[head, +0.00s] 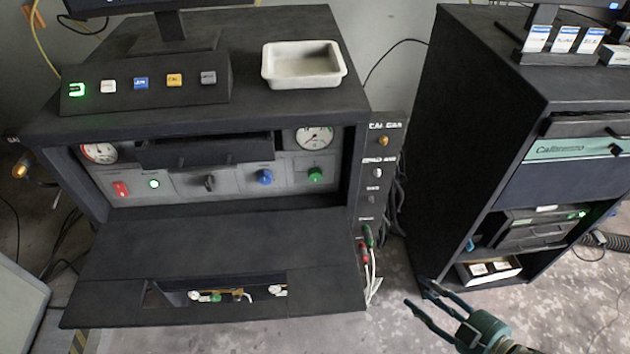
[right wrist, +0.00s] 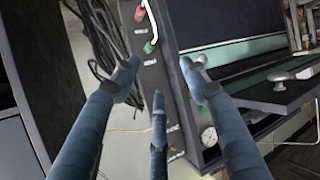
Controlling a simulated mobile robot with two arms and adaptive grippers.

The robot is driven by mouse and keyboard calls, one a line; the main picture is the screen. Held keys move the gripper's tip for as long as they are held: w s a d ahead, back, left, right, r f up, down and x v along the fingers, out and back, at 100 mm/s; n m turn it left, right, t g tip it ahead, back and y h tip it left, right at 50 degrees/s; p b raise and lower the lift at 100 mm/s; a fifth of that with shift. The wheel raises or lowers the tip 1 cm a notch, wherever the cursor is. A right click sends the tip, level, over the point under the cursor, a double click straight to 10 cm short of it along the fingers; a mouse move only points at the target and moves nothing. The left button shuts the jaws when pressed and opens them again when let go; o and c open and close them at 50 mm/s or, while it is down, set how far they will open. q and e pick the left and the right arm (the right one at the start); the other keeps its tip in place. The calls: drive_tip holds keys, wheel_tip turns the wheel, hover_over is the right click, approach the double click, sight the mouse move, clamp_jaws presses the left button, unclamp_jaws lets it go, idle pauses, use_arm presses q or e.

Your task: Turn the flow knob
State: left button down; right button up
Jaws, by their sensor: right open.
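The grey front panel (head: 235,187) of the left cabinet carries a black knob (head: 209,183), a blue knob (head: 265,177) and a green knob (head: 316,174). Their labels are too small to read, so I cannot tell which is the flow knob. The narrow side panel (head: 366,186) at the cabinet's right has more small fittings, including an orange one (head: 383,140). My right gripper (head: 417,291) is open and empty, low and to the right of the cabinet, apart from all knobs. In the right wrist view its spread fingers (right wrist: 158,82) show before the side panel. My left gripper is not in view.
A dark flap (head: 215,235) sticks out below the front panel. Red and green plugs with white cables (head: 372,272) hang at the side panel. A second dark cabinet (head: 470,130) stands to the right. A white tray (head: 303,66) sits on the left cabinet's top.

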drive_tip(key=w+a+r+m+t+h, duration=0.2)
drive_tip(key=a+r+m+t+h, duration=0.4)
drive_tip(key=a+r+m, duration=0.7)
drive_tip(key=shift+w+r+m+t, duration=0.35)
drive_tip(key=shift+r+m, duration=0.55)
drive_tip(key=shift+m, duration=0.3)
drive_tip(key=shift+w+h, duration=0.15)
drive_tip(key=shift+h, duration=0.15)
